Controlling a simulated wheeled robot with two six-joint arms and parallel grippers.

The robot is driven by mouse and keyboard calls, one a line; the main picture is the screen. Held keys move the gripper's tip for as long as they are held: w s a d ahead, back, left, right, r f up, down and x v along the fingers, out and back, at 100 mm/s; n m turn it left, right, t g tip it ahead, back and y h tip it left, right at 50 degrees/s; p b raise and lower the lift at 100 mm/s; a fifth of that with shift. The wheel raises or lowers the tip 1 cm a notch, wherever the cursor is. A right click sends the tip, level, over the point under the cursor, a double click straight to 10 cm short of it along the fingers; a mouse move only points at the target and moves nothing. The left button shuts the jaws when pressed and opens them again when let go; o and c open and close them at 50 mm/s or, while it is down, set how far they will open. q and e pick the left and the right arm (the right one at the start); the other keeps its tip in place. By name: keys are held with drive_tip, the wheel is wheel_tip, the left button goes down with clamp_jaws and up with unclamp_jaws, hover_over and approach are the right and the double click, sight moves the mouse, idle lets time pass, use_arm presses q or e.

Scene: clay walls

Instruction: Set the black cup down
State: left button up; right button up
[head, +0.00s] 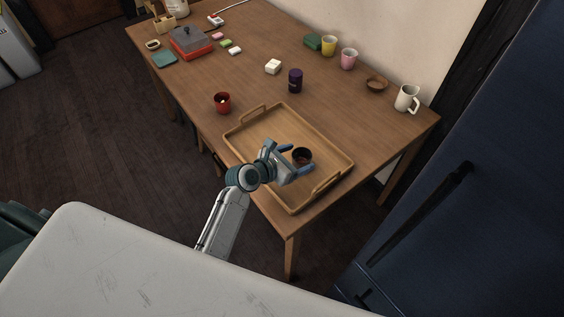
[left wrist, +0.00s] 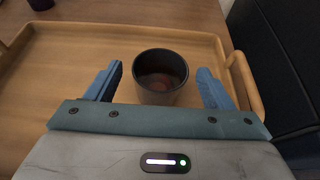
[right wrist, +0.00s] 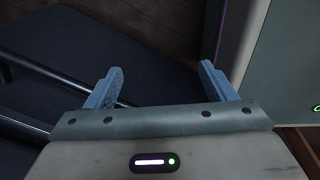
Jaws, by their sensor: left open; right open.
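The black cup (head: 302,155) stands upright on the wooden tray (head: 258,123), toward its right part. In the left wrist view the cup (left wrist: 160,78) shows a dark inside with something reddish-brown in it. My left gripper (head: 297,161) is open, with its blue fingers on either side of the cup and gaps between them and its wall. My right gripper (right wrist: 160,82) is open and empty, away from the table, in the right wrist view only.
On the table (head: 190,85), a red cup (head: 222,103) and a dark purple cup (head: 295,81) stand behind the tray. A white mug (head: 407,98), a wooden bowl (head: 376,84), pink cup (head: 349,59) and yellow cup (head: 329,46) line the wall side. A dark blue cabinet (head: 470,200) is at right.

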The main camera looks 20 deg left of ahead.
use_arm(q)
drive_tip(key=v, duration=0.7)
drive_tip(key=shift+s+a+r, duration=0.15)
drive_tip(key=shift+s+a, duration=0.05)
drive_tip(key=shift+s, duration=0.1)
